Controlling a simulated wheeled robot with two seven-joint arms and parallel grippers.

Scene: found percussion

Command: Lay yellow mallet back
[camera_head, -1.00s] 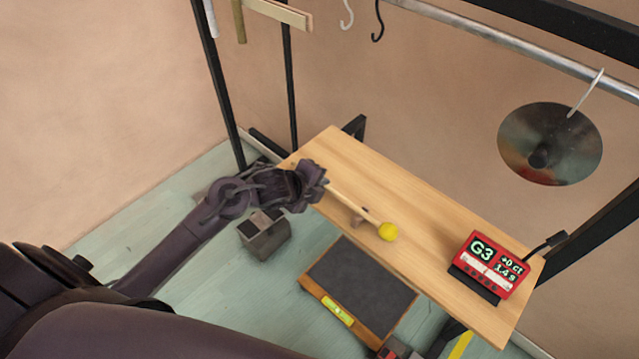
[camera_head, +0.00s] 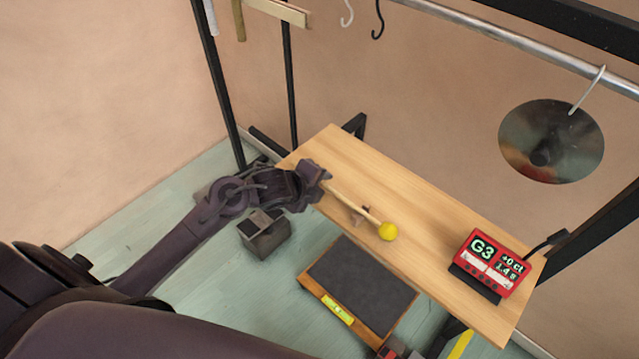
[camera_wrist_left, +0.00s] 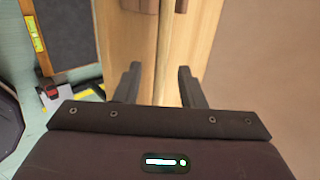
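The yellow mallet has a round yellow head (camera_head: 387,231) and a thin wooden handle (camera_head: 349,202). It lies at the near side of the wooden shelf board, by a small wooden rest (camera_head: 358,213). My left gripper (camera_head: 324,180) is at the handle's far-left end. In the left wrist view, my left gripper (camera_wrist_left: 161,78) has its two fingers apart, with the handle (camera_wrist_left: 166,45) running between them and a gap showing. The mallet's head is not clear in that view. My right gripper is not in view.
The wooden board (camera_head: 420,215) is mostly bare. A red tuner display (camera_head: 488,262) reading G3 stands at its right end. A metal disc (camera_head: 551,141) hangs from a hook at right. Below are a dark-topped panel (camera_head: 362,285) and a grey block (camera_head: 266,238).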

